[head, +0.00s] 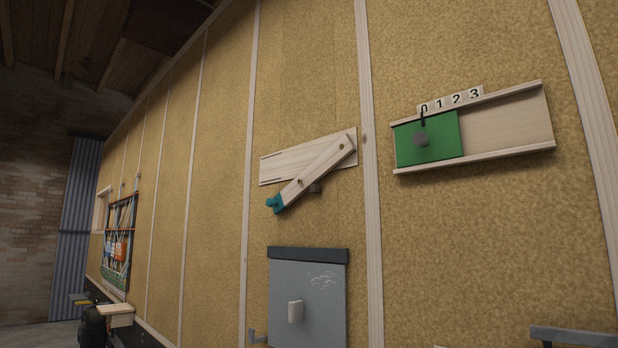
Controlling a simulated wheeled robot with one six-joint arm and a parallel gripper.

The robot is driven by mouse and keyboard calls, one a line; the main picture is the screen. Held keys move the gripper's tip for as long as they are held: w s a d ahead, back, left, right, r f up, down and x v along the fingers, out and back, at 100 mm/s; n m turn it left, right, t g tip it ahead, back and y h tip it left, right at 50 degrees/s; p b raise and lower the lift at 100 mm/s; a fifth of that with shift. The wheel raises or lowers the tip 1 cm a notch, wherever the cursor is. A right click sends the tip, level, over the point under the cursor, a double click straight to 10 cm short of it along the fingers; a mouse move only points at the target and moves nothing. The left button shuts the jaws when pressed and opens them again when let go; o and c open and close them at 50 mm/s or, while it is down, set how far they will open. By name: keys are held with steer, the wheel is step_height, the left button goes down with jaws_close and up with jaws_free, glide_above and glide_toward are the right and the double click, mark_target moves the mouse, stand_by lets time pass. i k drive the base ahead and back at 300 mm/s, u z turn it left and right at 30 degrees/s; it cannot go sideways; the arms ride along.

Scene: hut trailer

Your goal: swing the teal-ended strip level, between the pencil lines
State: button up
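A pale wooden strip (318,170) is mounted on a pale wooden board (285,164) on the wall. A dark pivot sits near its upper right end, by the board's right edge. The strip slopes down to the left from there, and its teal end (277,203) hangs below the board's lower edge. A small round knob (300,181) sits on the strip. A brown block (316,187) shows just below the strip. Short dark pencil lines show at the board's left end, above the teal end. My gripper is not in view.
A grey panel (307,300) with a white handle (295,311) is below the strip. To the right, a green slider (440,137) sits in a wooden track under a number scale. A grey bracket (572,336) juts out at the lower right. Wall left of the board is clear.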

mark_target(342, 148)
steer(key=u, duration=0.05)
steer(key=k, duration=0.55)
steer(key=u, duration=0.85)
steer(key=i, duration=0.9)
steer(key=u, duration=0.7)
steer(key=i, duration=0.85)
steer(key=z, duration=0.45)
steer(key=i, duration=0.8)
steer(key=z, duration=0.4)
